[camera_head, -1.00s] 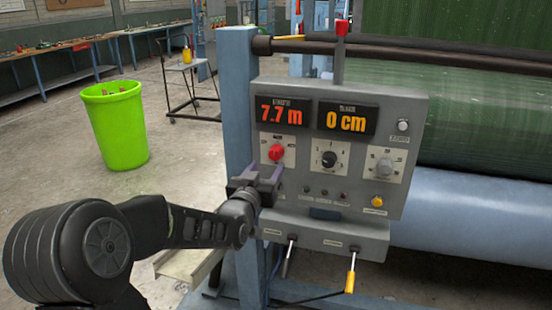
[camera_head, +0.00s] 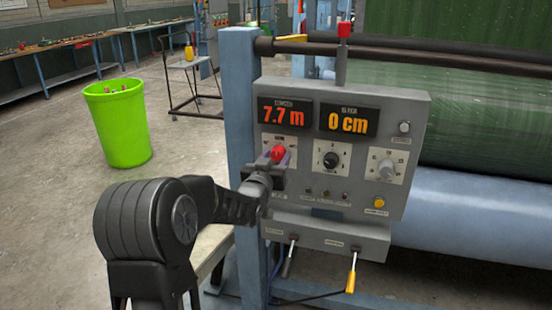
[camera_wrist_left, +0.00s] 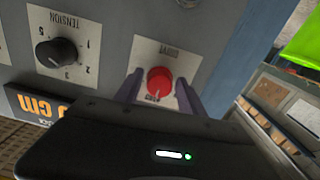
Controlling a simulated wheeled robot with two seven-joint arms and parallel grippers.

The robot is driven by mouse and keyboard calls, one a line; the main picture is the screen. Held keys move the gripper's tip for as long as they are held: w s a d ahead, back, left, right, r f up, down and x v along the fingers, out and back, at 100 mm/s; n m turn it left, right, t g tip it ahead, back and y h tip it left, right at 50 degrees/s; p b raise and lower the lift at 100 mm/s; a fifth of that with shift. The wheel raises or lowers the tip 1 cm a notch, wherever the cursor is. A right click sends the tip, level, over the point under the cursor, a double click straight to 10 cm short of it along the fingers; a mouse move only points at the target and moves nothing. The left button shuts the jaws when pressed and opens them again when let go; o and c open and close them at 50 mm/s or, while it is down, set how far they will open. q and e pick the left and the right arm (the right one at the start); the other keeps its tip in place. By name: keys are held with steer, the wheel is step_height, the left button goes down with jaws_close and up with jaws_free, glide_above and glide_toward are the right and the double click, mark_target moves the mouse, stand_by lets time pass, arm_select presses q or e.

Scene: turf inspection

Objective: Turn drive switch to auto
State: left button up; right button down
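The red drive switch (camera_head: 278,153) is a round knob on a white plate at the left of the grey control panel (camera_head: 405,200). It also shows in the left wrist view (camera_wrist_left: 159,81), where the panel appears turned over. My left gripper (camera_head: 276,160) is at the knob, with its fingers open. In the left wrist view its two fingers (camera_wrist_left: 158,88) stand on either side of the knob, with gaps between. My right gripper is not in view.
A black tension knob (camera_wrist_left: 57,53) and a grey knob (camera_head: 386,168) are beside the switch. Displays (camera_head: 285,113) read 7.7 m and 0 cm. Levers, one yellow-handled (camera_head: 351,281), hang below. A green bin (camera_head: 118,122) stands on open floor at left.

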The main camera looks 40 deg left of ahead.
arm_select(q)
jaws_close()
stand_by(0.5)
steer(key=m+b, duration=0.2)
steer(key=shift+f+m+b, duration=0.2)
steer(key=shift+m+b, duration=1.2)
steer(key=shift+m, duration=0.2)
steer(key=m+b, duration=0.1)
steer(key=m, duration=0.2)
steer(key=shift+a+m+b, duration=0.1)
steer(key=shift+m+b, duration=0.2)
steer(key=shift+b, duration=0.1)
steer(key=shift+r+m+b, duration=0.2)
steer(key=shift+m+b, duration=0.25)
steer(key=shift+m, duration=1.15)
